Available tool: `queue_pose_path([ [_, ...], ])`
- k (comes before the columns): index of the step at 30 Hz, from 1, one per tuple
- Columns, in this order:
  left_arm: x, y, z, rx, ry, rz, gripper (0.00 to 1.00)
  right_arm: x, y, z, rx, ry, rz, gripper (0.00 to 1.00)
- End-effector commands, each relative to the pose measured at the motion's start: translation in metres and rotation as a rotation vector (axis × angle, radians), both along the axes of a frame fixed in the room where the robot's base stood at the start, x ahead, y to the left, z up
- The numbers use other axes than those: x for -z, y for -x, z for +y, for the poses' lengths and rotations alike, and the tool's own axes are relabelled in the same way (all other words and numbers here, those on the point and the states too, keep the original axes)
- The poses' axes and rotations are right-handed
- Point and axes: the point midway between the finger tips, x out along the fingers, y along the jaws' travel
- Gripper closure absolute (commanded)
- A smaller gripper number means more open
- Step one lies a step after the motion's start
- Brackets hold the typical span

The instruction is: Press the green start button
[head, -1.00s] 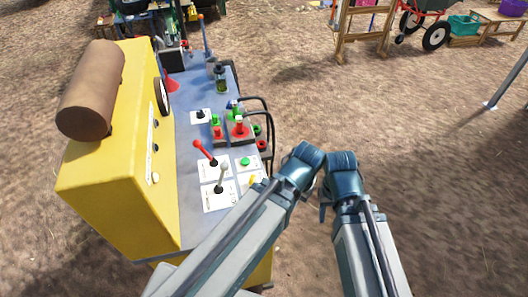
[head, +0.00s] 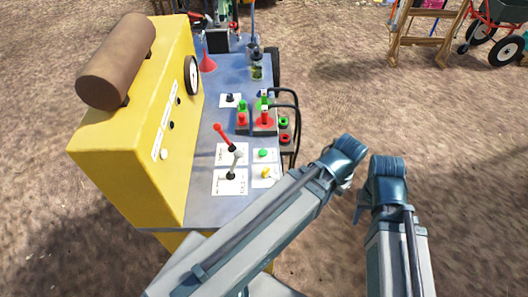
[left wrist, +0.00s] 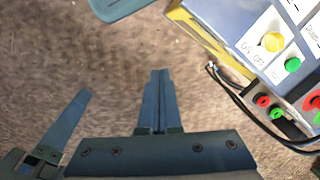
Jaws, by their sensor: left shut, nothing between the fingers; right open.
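A small round green button (head: 263,154) sits on a white label on the grey-blue panel of the yellow machine, behind a yellow button (head: 266,173). The same green button (left wrist: 292,64) and yellow button (left wrist: 271,41) show at the upper right of the left wrist view; its label is not fully readable. My left gripper (left wrist: 159,75) is shut and empty, over bare ground and apart from the machine's panel. In the head view its fingers are mostly hidden behind its arm. My right gripper (head: 362,205) is open, partly hidden, to the right of the left arm and away from the panel.
A brown roller (head: 117,60) tops the yellow housing. Open ground lies right.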

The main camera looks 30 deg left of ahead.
Motion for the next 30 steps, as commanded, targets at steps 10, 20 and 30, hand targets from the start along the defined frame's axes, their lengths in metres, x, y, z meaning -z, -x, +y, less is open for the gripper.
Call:
queue_pose_path([
  [10, 0.025, -0.087, 0.094, -0.128, 0.372, -0.061, 1.00, 0.035, 0.000, 0.000, 0.001, 0.000, 0.000, 0.50],
  [20, 0.015, -0.140, 0.234, -0.232, 0.646, -0.337, 1.00, 0.060, 0.000, 0.000, 0.001, 0.000, 0.000, 0.50],
  [30, 0.002, -0.146, 0.305, -0.269, 0.717, -0.501, 1.00, 0.068, 0.000, 0.000, 0.001, 0.000, 0.000, 0.50],
])
